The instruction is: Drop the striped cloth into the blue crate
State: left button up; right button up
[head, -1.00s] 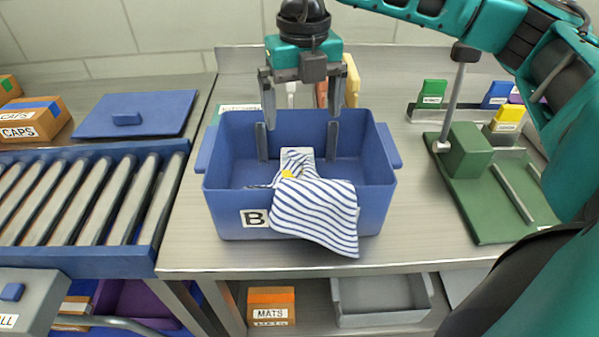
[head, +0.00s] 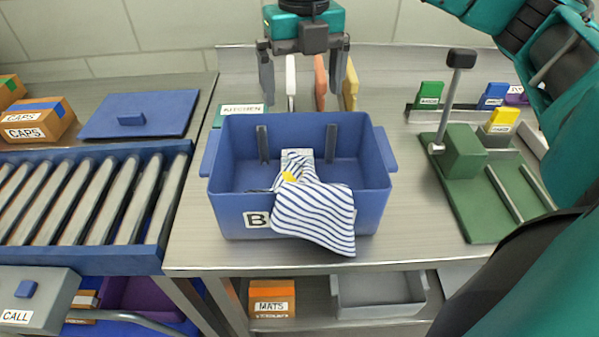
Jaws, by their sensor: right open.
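The striped cloth (head: 313,217), white with blue stripes, is draped over the front wall of the blue crate (head: 225,207). Its upper part lies inside the crate and its lower part hangs outside, over the front face beside the letter B. A small yellow patch shows on it near the rim. My right gripper (head: 303,82) is open and empty, above and behind the crate's back rim, apart from the cloth. My left gripper is not in view.
A roller conveyor (head: 90,200) and a blue lid (head: 140,112) are at the left. A green board with a lever (head: 470,190) stands at the right. Upright boards (head: 321,80) stand behind the crate. A grey bin (head: 380,295) sits on the shelf below.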

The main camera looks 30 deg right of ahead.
notch_tip(320, 180, up, 13)
dwell(0.6)
dwell(0.5)
